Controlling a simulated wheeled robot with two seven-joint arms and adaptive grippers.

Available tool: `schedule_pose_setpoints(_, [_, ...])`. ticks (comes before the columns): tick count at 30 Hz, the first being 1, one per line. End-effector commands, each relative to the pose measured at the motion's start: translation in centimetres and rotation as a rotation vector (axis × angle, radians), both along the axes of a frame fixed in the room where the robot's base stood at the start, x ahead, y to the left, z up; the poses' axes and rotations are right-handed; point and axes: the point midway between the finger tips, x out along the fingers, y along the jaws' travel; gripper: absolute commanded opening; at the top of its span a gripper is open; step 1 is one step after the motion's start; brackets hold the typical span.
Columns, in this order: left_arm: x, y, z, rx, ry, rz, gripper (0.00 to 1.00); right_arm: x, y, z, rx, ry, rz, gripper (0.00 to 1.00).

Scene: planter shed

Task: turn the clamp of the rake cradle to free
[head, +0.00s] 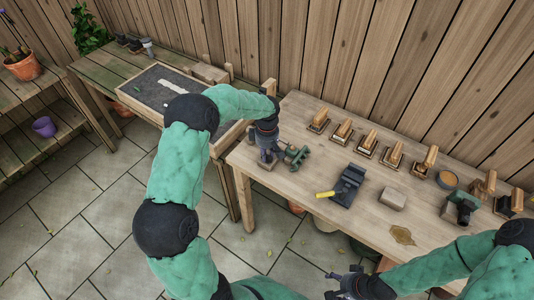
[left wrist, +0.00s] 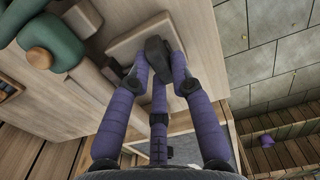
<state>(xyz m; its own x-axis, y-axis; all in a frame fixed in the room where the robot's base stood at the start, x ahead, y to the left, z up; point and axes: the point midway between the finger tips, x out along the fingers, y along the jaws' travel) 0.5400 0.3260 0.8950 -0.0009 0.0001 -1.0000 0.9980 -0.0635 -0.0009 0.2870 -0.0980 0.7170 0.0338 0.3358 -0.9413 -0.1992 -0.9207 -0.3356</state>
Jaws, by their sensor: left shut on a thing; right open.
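My left gripper (head: 268,150) is at the left end of the wooden workbench, its fingers pointing down. In the left wrist view its purple fingers (left wrist: 160,78) are shut on a dark lever-like piece (left wrist: 156,52), which looks like the clamp. That piece stands over a pale square base (left wrist: 126,46) on the bench; the fingers hide part of it. I cannot tell the clamp's turn angle. No rake is clearly visible in the base. My right gripper (head: 345,281) is open and empty, low in the head view, in front of the bench.
A green tool (head: 297,155) lies just right of the left gripper. A dark holder with a yellow handle (head: 348,186) and a tan block (head: 392,199) are further right. Several wooden-handled pieces line the back. A grey-filled tray (head: 150,88) is on the left.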

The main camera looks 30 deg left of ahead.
Motion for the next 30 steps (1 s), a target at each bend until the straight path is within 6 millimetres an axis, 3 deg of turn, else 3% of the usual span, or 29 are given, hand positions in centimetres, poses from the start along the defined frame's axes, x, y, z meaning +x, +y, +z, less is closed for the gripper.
schedule_pose_setpoints(4, [0.1, 0.0, 0.1, -0.001, -0.003, 0.004, 0.0, 0.0, 0.0, 0.0, 0.0, 0.0, 0.0, 0.69])
schedule_pose_setpoints(5, [0.1, 0.0, 0.1, -0.001, -0.003, 0.004, 0.25, 0.0, 0.0, 0.0, 0.0, 0.0, 0.0, 0.69])
schedule_pose_setpoints(7, [0.1, 0.0, 0.1, 0.0, -0.003, 0.003, 0.45, 0.0, 0.0, 0.0, 0.0, 0.0, 0.0, 0.69])
schedule_pose_setpoints(8, [0.1, 0.0, 0.1, 0.0, -0.003, 0.003, 0.46, 0.0, 0.0, 0.0, 0.0, 0.0, 0.0, 0.69])
schedule_pose_setpoints(20, [0.1, 0.0, 0.5, 0.0, -0.003, 0.001, 0.46, 0.0, 0.0, 0.0, 0.0, 0.0, 0.0, 0.69])
schedule_pose_setpoints(30, [0.2, 0.0, 6.3, 0.001, -0.006, 0.0, 0.46, 0.0, 0.0, 0.0, 0.0, 0.0, 0.0, 0.69])
